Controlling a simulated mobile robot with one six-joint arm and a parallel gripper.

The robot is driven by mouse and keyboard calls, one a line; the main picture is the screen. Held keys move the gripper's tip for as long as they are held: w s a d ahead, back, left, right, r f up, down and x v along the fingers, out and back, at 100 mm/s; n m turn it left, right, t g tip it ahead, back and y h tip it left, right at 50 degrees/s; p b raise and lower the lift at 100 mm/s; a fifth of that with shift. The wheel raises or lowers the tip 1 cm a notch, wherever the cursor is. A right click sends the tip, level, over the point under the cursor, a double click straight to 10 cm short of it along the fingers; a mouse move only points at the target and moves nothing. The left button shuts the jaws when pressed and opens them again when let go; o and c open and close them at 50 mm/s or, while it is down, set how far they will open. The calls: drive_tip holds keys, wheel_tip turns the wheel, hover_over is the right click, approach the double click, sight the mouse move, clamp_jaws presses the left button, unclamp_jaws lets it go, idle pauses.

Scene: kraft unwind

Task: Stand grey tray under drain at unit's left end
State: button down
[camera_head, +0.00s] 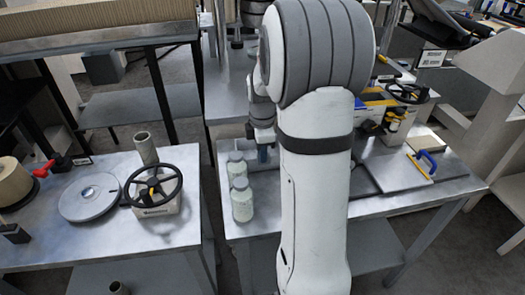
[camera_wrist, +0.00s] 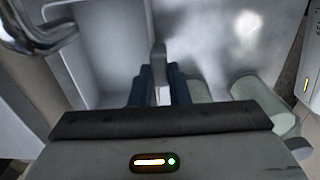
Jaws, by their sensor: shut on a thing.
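My gripper (camera_wrist: 161,85) is shut in the wrist view, its dark blue fingers on either side of an upright grey piece (camera_wrist: 159,55). This piece appears to belong to a pale grey, walled shape, probably the grey tray (camera_wrist: 108,55), to its left. Its far extent and what it rests on are unclear. In the head view my gripper (camera_head: 263,152) is low over the middle bench, just right of the jars, and my arm hides most of what it holds. I cannot identify the drain or the unit's left end with certainty.
Two pale green lidded jars (camera_head: 240,190) stand close left of my gripper on the metal bench (camera_head: 265,222); jars (camera_wrist: 255,95) also show right of the fingers. A shiny curved metal part (camera_wrist: 40,35) is at upper left. The left bench (camera_head: 45,240) holds a black handwheel (camera_head: 153,180).

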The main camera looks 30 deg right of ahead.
drive_tip(key=shift+f, duration=0.2)
drive_tip(key=c, duration=1.4)
unclamp_jaws()
drive_tip(key=shift+r, duration=0.1)
wheel_tip(320, 180, up, 11)
drive_tip(key=shift+s+a+f+m+t, duration=0.45)
drive_tip(key=shift+s+a+m, duration=1.95)
drive_tip(key=shift+s, duration=0.8)
drive_tip(key=shift+s+a+f+m+t, duration=0.45)
drive_tip(key=shift+s+a+m, duration=1.95)
drive_tip(key=shift+s, duration=0.75)
drive_tip(key=shift+s+a+f+m+t, duration=0.45)
drive_tip(key=shift+s+a+m, duration=1.95)
drive_tip(key=shift+s, duration=0.8)
drive_tip(key=shift+d, duration=0.25)
